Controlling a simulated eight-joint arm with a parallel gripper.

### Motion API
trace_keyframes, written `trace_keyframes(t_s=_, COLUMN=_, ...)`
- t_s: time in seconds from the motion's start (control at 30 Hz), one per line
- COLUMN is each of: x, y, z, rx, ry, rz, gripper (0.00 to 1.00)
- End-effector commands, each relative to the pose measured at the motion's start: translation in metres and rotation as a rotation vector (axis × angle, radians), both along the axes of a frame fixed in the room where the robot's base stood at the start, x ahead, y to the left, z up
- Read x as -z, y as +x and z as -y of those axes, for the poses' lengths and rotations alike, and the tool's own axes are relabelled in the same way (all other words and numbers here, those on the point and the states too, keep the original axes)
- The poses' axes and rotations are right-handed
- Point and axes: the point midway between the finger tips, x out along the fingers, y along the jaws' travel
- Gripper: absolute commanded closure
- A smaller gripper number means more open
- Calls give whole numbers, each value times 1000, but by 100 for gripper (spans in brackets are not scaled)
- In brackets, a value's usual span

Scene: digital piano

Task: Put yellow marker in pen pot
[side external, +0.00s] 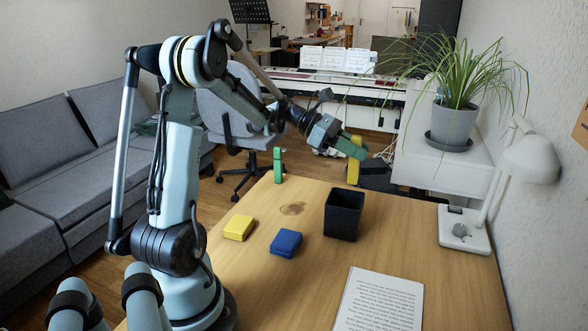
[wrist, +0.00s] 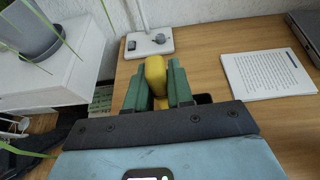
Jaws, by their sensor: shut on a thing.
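The yellow marker (side external: 353,172) hangs roughly upright in my gripper (side external: 350,148), above the far edge of the table. In the wrist view the yellow marker (wrist: 155,72) sits between the two green fingers of my gripper (wrist: 157,85), which are shut on it. The black, square, open-topped pen pot (side external: 343,216) stands upright on the wooden table. The marker is apart from the pot, higher and behind it in the side view. In the wrist view the pot is mostly hidden; a dark bit shows beside the right finger.
A green upright object (side external: 278,165) stands at the table's far left edge. A yellow block (side external: 239,227) and a blue block (side external: 286,243) lie left of the pot. A printed sheet (side external: 380,301) lies in front, and a white lamp (side external: 465,229) stands at right. A potted plant (side external: 453,125) overhangs nearby.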

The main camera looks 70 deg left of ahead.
Motion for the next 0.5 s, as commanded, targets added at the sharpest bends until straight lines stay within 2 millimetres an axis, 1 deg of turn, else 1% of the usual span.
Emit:
trace_keyframes(t_s=0.03, x=0, y=-3, z=7, rx=-1, ry=0, rz=0, gripper=100)
trace_keyframes(t_s=0.1, x=0, y=-6, z=12, rx=-4, ry=0, rz=1, gripper=100)
trace_keyframes(t_s=0.23, x=5, y=-8, z=17, rx=-6, ry=0, rz=1, gripper=100)
trace_keyframes(t_s=0.4, x=29, y=-9, z=17, rx=-6, ry=0, rz=1, gripper=100)
trace_keyframes(t_s=0.5, x=39, y=-9, z=17, rx=-6, ry=0, rz=1, gripper=100)
